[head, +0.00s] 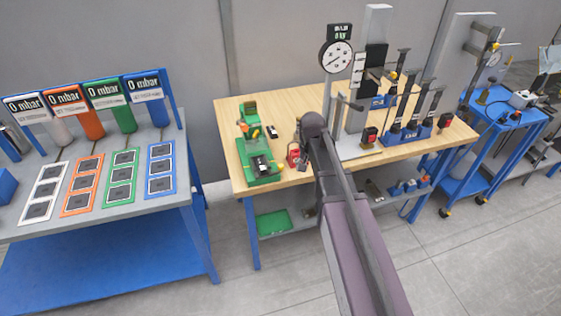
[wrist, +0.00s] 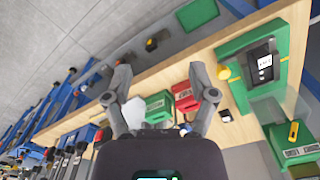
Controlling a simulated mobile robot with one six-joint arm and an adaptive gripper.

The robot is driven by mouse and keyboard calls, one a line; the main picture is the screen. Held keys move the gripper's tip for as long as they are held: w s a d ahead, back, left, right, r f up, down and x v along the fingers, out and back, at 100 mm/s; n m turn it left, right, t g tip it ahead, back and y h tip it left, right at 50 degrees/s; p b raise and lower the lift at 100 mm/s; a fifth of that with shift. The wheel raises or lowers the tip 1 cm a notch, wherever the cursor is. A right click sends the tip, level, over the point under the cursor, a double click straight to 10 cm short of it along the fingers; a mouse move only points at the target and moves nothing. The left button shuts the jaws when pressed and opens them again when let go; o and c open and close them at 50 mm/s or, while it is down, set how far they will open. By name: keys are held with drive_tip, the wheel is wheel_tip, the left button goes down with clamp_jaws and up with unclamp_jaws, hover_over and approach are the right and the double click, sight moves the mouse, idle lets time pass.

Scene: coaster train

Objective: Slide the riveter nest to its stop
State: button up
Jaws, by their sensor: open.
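The riveter is a green fixture (head: 264,180) at the left end of the wooden bench. A dark block (head: 260,165), which looks like its nest, sits on the green base. In the wrist view the green base (wrist: 228,48) is at upper right, with the dark block (wrist: 262,63) and its white label on it. A yellow knob (wrist: 223,72) shows at the base's near edge. My gripper (head: 303,158) is over the bench's front part, right of the riveter. In the wrist view my gripper (wrist: 159,72) has its fingers spread and empty, apart from the nest.
A small red block (head: 293,155) stands between riveter and gripper; it also shows in the wrist view (wrist: 185,97) beside a green block (wrist: 158,105). A tall dial press (head: 336,57) and blue tool stand (head: 405,133) are farther right. A grey table (head: 100,210) stands left.

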sight(281, 165)
drive_tip(key=w+a+r+m+p, duration=0.2)
drive_tip(key=w+a+r, duration=0.1)
drive_tip(key=w+a, duration=0.6)
drive_tip(key=w, duration=0.3)
drive_tip(key=shift+w+m+p, duration=0.3)
drive_tip(key=shift+w+m, duration=0.1)
drive_tip(key=shift+f, duration=0.15)
wheel_tip(281, 165, down, 13)
drive_tip(key=b, duration=1.3)
drive_tip(key=shift+f+b, duration=0.15)
drive_tip(key=shift+b, duration=0.25)
drive_tip(key=shift+c, duration=0.2)
clamp_jaws()
